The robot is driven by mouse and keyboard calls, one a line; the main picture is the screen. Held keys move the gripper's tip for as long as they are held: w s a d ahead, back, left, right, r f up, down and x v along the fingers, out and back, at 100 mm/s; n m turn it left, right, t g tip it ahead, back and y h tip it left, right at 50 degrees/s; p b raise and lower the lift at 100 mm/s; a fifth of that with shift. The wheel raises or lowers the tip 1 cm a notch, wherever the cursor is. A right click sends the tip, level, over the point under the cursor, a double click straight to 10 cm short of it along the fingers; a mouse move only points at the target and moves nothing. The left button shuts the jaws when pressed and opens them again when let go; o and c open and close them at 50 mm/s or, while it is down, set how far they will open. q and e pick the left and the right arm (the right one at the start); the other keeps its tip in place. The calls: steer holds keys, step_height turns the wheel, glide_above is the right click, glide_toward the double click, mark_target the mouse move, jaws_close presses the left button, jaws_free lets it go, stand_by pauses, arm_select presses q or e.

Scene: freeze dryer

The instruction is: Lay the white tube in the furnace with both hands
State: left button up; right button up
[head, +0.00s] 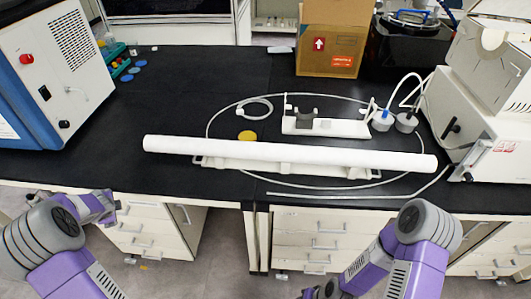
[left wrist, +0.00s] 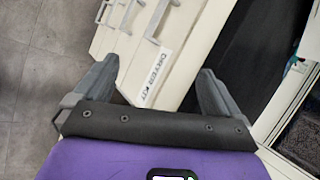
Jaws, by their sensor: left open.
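The long white tube (head: 290,153) lies level across a low white rack (head: 240,165) on the black table, near its front edge. A white box-like unit with a raised lid and a round recess (head: 490,110) stands at the right edge and looks like the furnace; its inside is mostly out of view. My left gripper (head: 112,205) is open and empty in front of the table edge, below and left of the tube's left end. Its two spread fingers show in the left wrist view (left wrist: 158,90). My right arm reaches in at the bottom right; its fingers are not clearly visible.
A white and blue machine (head: 50,75) stands at the left. Behind the tube are a small white stand (head: 325,122), a looped hose (head: 215,118), a yellow disc (head: 247,136) and capped fittings (head: 383,120). A cardboard box (head: 330,50) is at the back. The table's left middle is clear.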

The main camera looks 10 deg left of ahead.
mark_target(160, 146)
arm_select(q)
steer(key=a+r+m+y, duration=0.1)
steer(key=a+r+y, duration=0.1)
steer(key=a+r, duration=0.25)
steer(key=w+d+r+m+t+h, duration=0.1)
steer(key=w+d, duration=0.1)
steer(key=w, duration=0.1)
steer(key=w+d+r+m+t+h, duration=0.1)
steer(key=w+d+r+t, duration=0.1)
steer(key=w+d, duration=0.1)
steer(key=w+d+r+t+h, duration=0.1)
steer(key=w+d, duration=0.2)
steer(key=shift+w+d+r+m+t+h, duration=0.2)
steer(key=shift+w+r+m+t+h, duration=0.15)
steer(key=shift+m+t+h, duration=0.05)
steer(key=w+d+r+m+t+h, duration=0.25)
steer(key=w+d+r, duration=0.2)
steer(key=d, duration=0.35)
steer(key=shift+n+h, duration=0.45)
steer(key=shift+f+x, duration=0.15)
steer(key=shift+x, duration=2.75)
steer(key=shift+f+x, duration=0.1)
steer(key=shift+x, duration=2.85)
steer(key=shift+s, duration=0.15)
steer(key=v, duration=0.8)
